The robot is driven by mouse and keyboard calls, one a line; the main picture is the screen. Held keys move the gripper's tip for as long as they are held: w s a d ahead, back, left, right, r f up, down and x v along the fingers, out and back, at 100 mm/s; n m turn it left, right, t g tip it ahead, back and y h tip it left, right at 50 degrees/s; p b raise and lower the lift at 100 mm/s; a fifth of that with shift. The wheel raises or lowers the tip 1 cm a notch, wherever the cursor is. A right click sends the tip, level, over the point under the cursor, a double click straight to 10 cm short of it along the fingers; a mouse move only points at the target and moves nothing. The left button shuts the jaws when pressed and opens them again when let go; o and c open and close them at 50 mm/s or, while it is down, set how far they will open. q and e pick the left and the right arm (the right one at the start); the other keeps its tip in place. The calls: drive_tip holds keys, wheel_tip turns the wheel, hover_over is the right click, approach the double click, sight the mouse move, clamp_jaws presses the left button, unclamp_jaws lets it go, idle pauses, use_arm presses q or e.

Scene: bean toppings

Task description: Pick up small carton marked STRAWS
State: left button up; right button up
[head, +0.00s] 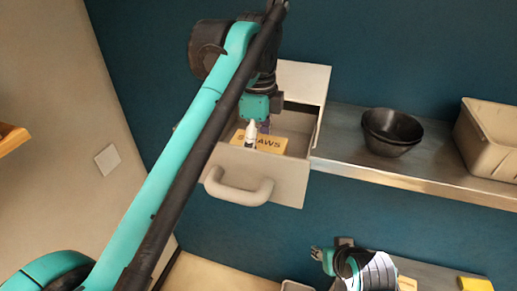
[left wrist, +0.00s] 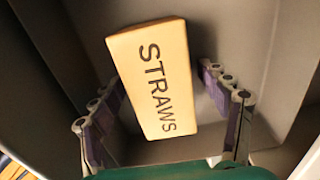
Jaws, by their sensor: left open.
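The small yellow carton marked STRAWS (head: 270,143) lies inside an open grey drawer (head: 285,182). In the left wrist view the carton (left wrist: 152,75) lies slightly tilted, its printed face toward the camera. My left gripper (head: 256,138) reaches down into the drawer over the carton. In the left wrist view its fingers (left wrist: 158,88) are open, one on each side of the carton, with visible gaps. In the head view the gripper hides part of the lettering. My right arm's end (head: 335,257) is low in the head view; its fingers are not clear.
The drawer walls stand close around my left gripper, and its handle (head: 238,190) sticks out in front. To the right, a shelf (head: 345,125) holds stacked dark bowls (head: 390,132) and a beige bin (head: 490,138). A yellow item (head: 476,284) sits at the lower right.

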use_arm(q)
drive_tip(key=shift+w+d+f, duration=0.1)
drive_tip(key=c, duration=1.3)
